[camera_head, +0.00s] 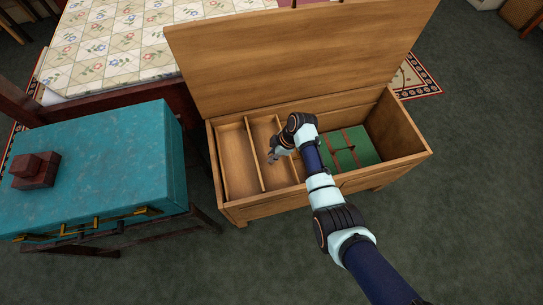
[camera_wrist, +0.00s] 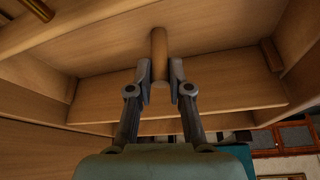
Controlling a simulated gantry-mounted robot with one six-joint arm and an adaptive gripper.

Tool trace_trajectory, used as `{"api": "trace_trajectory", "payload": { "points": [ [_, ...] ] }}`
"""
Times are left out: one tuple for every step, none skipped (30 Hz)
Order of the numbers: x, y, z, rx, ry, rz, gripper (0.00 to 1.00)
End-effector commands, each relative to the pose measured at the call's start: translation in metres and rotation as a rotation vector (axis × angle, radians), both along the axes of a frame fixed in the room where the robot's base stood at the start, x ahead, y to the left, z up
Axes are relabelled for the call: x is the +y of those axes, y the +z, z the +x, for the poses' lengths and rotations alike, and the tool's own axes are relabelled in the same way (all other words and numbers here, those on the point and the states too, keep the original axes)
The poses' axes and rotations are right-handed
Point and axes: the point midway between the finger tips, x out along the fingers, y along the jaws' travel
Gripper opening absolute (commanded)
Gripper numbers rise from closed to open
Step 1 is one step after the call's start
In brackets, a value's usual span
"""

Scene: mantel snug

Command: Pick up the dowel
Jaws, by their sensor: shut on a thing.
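In the wrist view a light brown wooden dowel (camera_wrist: 159,48) stands out between the fingertips of my gripper (camera_wrist: 160,78). My gripper is shut on it, with a finger on each side near its lower end in the picture. In the head view my gripper (camera_head: 272,157) is over the left part of an open wooden chest (camera_head: 325,185), by its compartment dividers. The dowel cannot be made out in the head view. Whether the dowel touches the chest cannot be told.
The chest's lid (camera_head: 295,60) stands raised behind. Its right side holds a green divided piece (camera_head: 352,148). A teal case (camera_head: 100,165) with a dark red stepped block (camera_head: 35,170) stands left. A bed with a floral quilt (camera_head: 120,45) is behind.

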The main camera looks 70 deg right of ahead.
Motion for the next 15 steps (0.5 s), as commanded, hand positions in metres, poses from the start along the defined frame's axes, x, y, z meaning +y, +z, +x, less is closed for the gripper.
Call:
{"api": "trace_trajectory", "payload": {
  "points": [
    [0.000,0.000,0.000,0.000,0.000,0.000,0.04],
    [0.000,0.000,0.000,0.000,0.000,0.000,0.04],
    [0.000,0.000,0.000,0.000,0.000,0.000,0.04],
    [0.000,0.000,0.000,0.000,0.000,0.000,0.04],
    [0.000,0.000,0.000,0.000,0.000,0.000,0.04],
    [0.000,0.000,0.000,0.000,0.000,0.000,0.04],
    [0.000,0.000,0.000,0.000,0.000,0.000,0.04],
    [0.000,0.001,0.000,0.000,0.000,0.000,0.04],
    [0.000,0.002,0.000,0.000,0.000,0.000,0.04],
    [0.000,0.004,0.000,0.000,0.000,0.000,0.04],
    [0.000,0.007,0.000,0.000,0.000,-0.001,0.04],
    [0.000,0.011,0.000,0.000,0.000,-0.001,0.04],
    [0.000,0.016,0.000,0.000,0.000,-0.001,0.04],
    [0.000,0.020,0.000,0.000,0.000,-0.001,0.04],
    [0.000,0.029,0.000,0.000,0.000,-0.001,0.04]
  ]
}}
